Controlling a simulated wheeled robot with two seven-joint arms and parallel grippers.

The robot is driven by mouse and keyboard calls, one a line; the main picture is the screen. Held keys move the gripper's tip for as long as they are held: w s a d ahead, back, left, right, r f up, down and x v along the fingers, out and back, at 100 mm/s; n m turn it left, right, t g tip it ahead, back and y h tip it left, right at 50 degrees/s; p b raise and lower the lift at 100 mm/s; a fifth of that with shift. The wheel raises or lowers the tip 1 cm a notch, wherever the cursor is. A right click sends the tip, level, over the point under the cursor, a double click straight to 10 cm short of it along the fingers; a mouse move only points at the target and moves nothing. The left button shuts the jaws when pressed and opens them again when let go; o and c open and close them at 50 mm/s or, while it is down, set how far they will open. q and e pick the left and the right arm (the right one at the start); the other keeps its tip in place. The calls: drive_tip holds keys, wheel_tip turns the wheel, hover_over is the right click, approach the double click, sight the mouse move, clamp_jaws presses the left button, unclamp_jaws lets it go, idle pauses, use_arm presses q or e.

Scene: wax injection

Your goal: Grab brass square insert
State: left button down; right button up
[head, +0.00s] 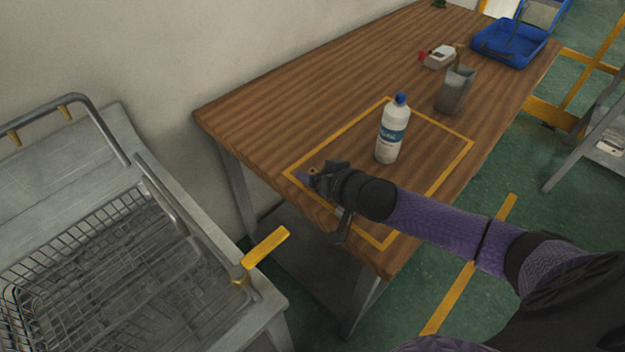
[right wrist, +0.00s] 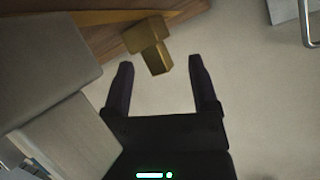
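The brass square insert (right wrist: 150,38) shows in the right wrist view as a blocky brass piece with a wider head and a narrower square stem. It is at the edge of a wooden surface. My right gripper (right wrist: 161,61) is open, with its two dark fingers apart. The end of the stem shows between the fingertips, and I see no finger closed on it. In the head view my right gripper (head: 308,178) is at the near left corner of the yellow-marked area, and the insert is tiny there. My left gripper is not in view.
The wooden table (head: 270,120) carries a white bottle with a blue cap (head: 391,135), a grey container (head: 455,92), a small white and red item (head: 438,57) and a blue bin (head: 515,45). A metal unit with a wire basket (head: 90,270) stands left, with a yellow handle (head: 265,247).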

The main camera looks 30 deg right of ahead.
clamp_jaws()
idle(0.3)
